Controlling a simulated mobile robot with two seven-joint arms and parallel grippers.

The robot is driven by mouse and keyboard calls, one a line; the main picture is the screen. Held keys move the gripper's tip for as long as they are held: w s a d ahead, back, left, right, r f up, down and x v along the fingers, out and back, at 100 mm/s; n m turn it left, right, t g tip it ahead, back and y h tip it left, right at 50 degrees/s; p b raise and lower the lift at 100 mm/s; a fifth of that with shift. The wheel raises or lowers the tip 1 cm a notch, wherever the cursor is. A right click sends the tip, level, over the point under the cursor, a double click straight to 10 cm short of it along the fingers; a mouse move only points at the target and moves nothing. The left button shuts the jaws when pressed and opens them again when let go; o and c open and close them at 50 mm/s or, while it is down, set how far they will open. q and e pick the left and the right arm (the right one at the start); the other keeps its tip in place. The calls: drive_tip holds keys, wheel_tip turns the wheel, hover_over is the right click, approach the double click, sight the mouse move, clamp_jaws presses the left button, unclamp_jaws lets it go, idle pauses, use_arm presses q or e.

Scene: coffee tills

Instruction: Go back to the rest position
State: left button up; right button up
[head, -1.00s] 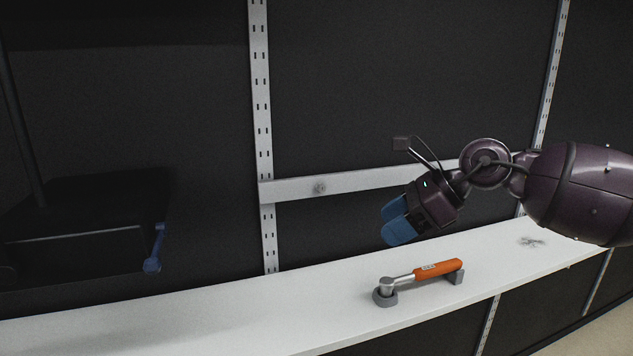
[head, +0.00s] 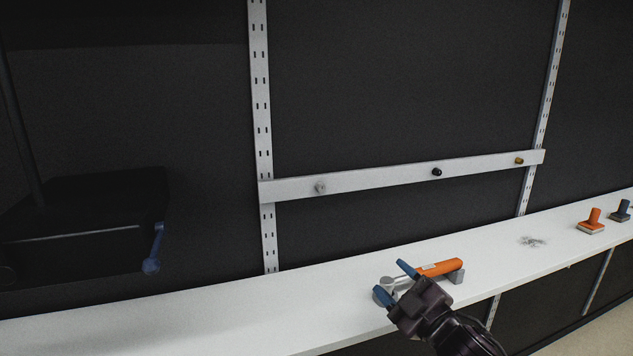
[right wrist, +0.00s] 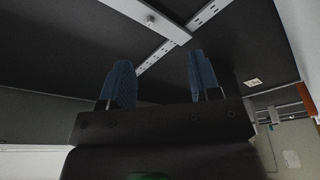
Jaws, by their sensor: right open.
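My right gripper (head: 394,284) is open, its two blue fingers apart, low at the front of the white shelf in the head view. It overlaps the view of an orange-handled tool (head: 440,267) with a silver metal head, which rests on grey supports (head: 457,277) on the shelf. The gripper hides part of the tool's head; nothing shows held between the fingers. In the right wrist view the two blue fingers (right wrist: 158,85) stand apart with empty space between them. My left gripper is not in view.
The white shelf (head: 230,312) runs across the front. An orange-handled stamp-like tool (head: 592,221) and a dark one (head: 621,211) stand at its right. A rail (head: 385,180) with knobs spans the dark back wall. A dark box (head: 85,225) is at left.

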drive_tip(key=s+d+f+m+g+h, duration=0.1)
drive_tip(key=s+d+f+m+h, duration=0.15)
drive_tip(key=f, duration=0.25)
drive_tip(key=s+d+f+m+h, duration=0.2)
drive_tip(key=f+m, duration=0.2)
drive_tip(key=f, duration=0.2)
drive_tip(key=s+d+f+m+g+h, duration=0.2)
drive_tip(key=s+d+f+m, duration=0.2)
drive_tip(key=s+f, duration=0.6)
drive_tip(key=s+d+f+m+g+h, duration=0.3)
drive_tip(key=s+f, duration=0.7)
drive_tip(key=s, duration=0.5)
drive_tip(key=shift+d+f+m, duration=0.35)
drive_tip(key=shift+d+m, duration=0.3)
drive_tip(key=shift+d, duration=0.2)
